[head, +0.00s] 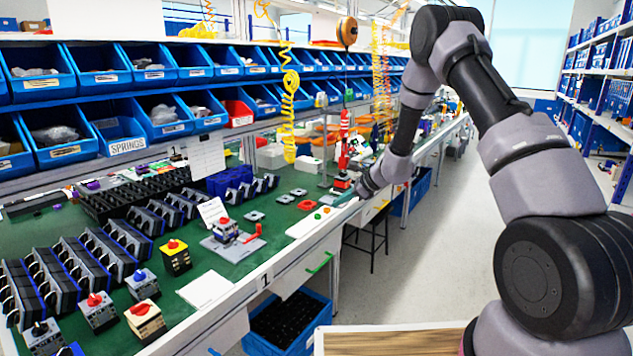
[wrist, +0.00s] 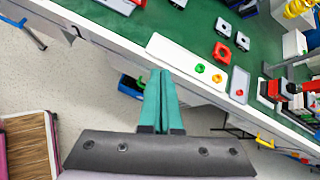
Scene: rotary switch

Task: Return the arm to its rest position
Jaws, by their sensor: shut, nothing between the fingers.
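My arm reaches from the right side of the head view toward the bench. My gripper (head: 346,198) is at the bench's front edge, seen small from the head. In the wrist view my gripper (wrist: 160,76) shows its two teal fingers together, with nothing between them. The fingertips appear over the edge of a white board (wrist: 182,62) on the bench; whether they touch it cannot be told. The board carries a green and a yellow small part. A red part (wrist: 222,50) lies just beyond it.
The green bench (head: 240,262) holds rotary switches, including a yellow one (head: 176,258), and rows of black parts. Blue bins (head: 62,133) line the back. A red and black device (wrist: 272,90) stands right of my fingers. The aisle floor (head: 440,230) is clear.

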